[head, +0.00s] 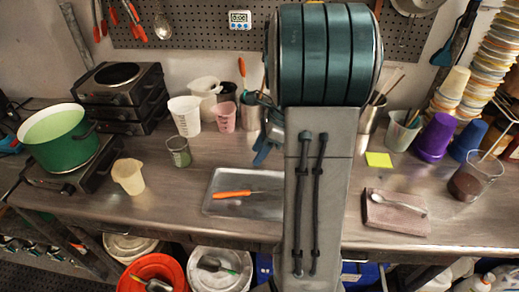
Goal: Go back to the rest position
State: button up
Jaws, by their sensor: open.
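My arm stands upright in the middle of the head view, with a ribbed teal joint above a grey link. A blue-grey part of my gripper (263,154) seems to show just left of the link, above the bench and in front of a metal cup. The rest of the gripper is hidden behind the arm. I see nothing held in the visible part. The metal bench (330,225) lies below and behind the arm. A metal tray (215,207) with an orange-handled tool (233,193) lies just left of the arm.
A green pot (58,145) sits on a burner at left, near stacked hotplates (120,85). A pink slab (396,212) with a spoon, a purple cup (435,138) and a glass beaker (474,178) stand right. An orange bucket (150,275) is below the bench.

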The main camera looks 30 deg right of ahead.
jog(key=shift+a, duration=0.1)
dwell(0.3)
jog(key=s+a+r+n+t+h, duration=0.1)
jog(key=s+a+r+n+h, duration=0.1)
jog(key=s+a+n, duration=0.4)
jog(key=s+a+r+n+t+h, duration=0.1)
jog(key=s+a+r+n+h, duration=0.2)
jog(key=n, duration=1.4)
jog(key=shift+s+a+r, duration=1.25)
jog(key=shift+s+a, duration=0.1)
jog(key=shift+s, duration=1.4)
